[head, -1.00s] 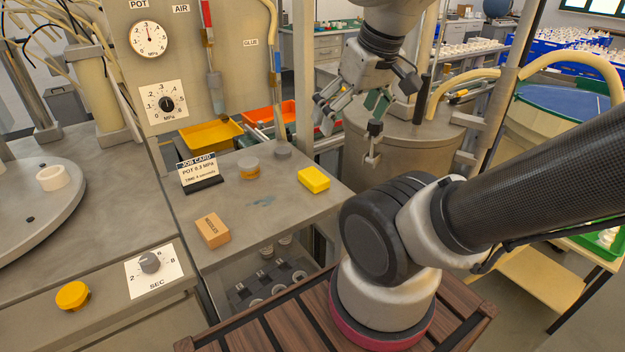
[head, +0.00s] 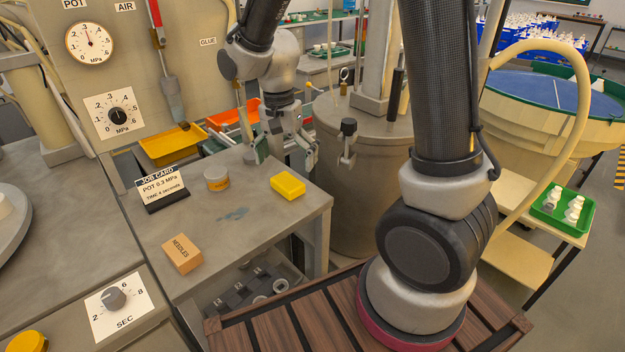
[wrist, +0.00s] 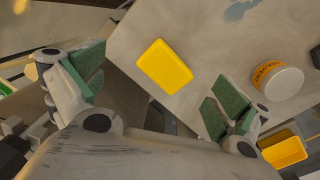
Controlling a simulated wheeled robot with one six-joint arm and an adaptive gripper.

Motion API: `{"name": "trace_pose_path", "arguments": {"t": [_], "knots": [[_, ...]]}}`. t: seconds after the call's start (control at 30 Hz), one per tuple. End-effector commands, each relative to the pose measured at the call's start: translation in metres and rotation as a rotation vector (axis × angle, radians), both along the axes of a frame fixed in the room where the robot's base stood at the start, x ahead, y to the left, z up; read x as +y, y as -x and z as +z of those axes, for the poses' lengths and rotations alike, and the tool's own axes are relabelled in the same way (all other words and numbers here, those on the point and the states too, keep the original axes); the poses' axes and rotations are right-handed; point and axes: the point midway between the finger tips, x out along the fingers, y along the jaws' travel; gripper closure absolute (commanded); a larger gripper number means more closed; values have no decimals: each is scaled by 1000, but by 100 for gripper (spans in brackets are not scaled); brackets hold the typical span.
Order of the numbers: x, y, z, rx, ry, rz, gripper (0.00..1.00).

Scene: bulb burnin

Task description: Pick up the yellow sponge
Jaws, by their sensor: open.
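The yellow sponge (head: 288,185) lies flat on the grey bench top (head: 225,250), near its right edge. In the wrist view the sponge (wrist: 164,66) lies beyond my fingers, in the gap between them and nearer the upper middle. My gripper (head: 286,150) is open and empty, above the back right part of the bench, behind the sponge in the head view. Its green finger pads (wrist: 160,95) stand wide apart in the wrist view. Nothing touches the sponge.
A round tin (head: 217,179) stands left of the sponge, with the job card (head: 163,189) beyond it. A box marked NEEDLES (head: 182,254) sits at the bench front. Yellow (head: 170,146) and orange (head: 232,115) bins are behind. A large metal pot (head: 365,190) stands right of the bench.

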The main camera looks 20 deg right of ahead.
Motion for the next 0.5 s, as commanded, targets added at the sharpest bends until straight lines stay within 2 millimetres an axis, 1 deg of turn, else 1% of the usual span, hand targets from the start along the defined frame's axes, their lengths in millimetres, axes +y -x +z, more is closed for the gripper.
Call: {"name": "trace_pose_path", "arguments": {"t": [0.03,0.1,0.2,0.33,0.5], "knots": [[3,-9,3,-28,-4,-100,0],[6,-16,6,-54,-9,-234,0],[7,-20,6,-71,-12,-378,0],[7,-20,3,-74,-11,-467,0],[7,-20,-17,-73,-8,-480,0]]}}
